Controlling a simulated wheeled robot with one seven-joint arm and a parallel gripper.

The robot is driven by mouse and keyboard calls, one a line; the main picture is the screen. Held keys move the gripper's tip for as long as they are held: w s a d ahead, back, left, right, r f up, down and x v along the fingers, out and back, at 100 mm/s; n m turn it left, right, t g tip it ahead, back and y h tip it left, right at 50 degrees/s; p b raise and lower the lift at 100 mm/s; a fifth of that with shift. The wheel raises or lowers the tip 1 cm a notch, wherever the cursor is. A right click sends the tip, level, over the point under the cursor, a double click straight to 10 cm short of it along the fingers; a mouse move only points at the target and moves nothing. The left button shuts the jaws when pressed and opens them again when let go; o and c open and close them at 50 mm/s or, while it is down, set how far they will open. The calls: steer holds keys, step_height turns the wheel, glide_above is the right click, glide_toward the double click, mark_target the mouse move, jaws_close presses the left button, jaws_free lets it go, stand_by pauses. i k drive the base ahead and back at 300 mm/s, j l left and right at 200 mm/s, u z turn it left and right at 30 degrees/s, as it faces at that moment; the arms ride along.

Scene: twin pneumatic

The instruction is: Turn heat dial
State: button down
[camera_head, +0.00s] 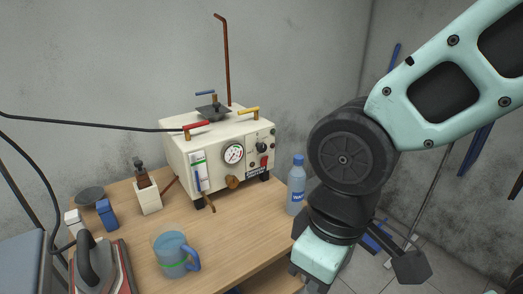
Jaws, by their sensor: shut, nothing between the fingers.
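A cream boxy machine (180,160) stands at the back of the wooden table. Its front carries a round pressure gauge (233,153), a black knob (262,147) at the right, a red switch (264,161) under that knob and a brown knob (232,182) low down. The black knob looks like the heat dial, but its markings are too small to read. My gripper (306,279) hangs at the bottom edge of the view, to the right of the table and well below the machine. It is shut and empty; its fingertips are partly cut off.
A water bottle (297,186) stands at the table's right edge, between the machine and my arm. A blue mug (172,256), an iron (95,262) and small boxes (107,213) are on the table (240,228). Red and yellow handles (248,112) top the machine. A black hose (80,124) runs left.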

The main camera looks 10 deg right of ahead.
mark_target(262, 148)
steer(key=u, duration=1)
steer(key=i+j+u, duration=0.1)
steer(key=j+u, duration=0.15)
steer(key=u, duration=0.15)
steer(key=i+j+u, duration=0.1)
steer(key=u, duration=0.3)
steer(key=i+j+u, duration=0.15)
steer(key=j+u, duration=0.25)
steer(key=l, duration=0.1)
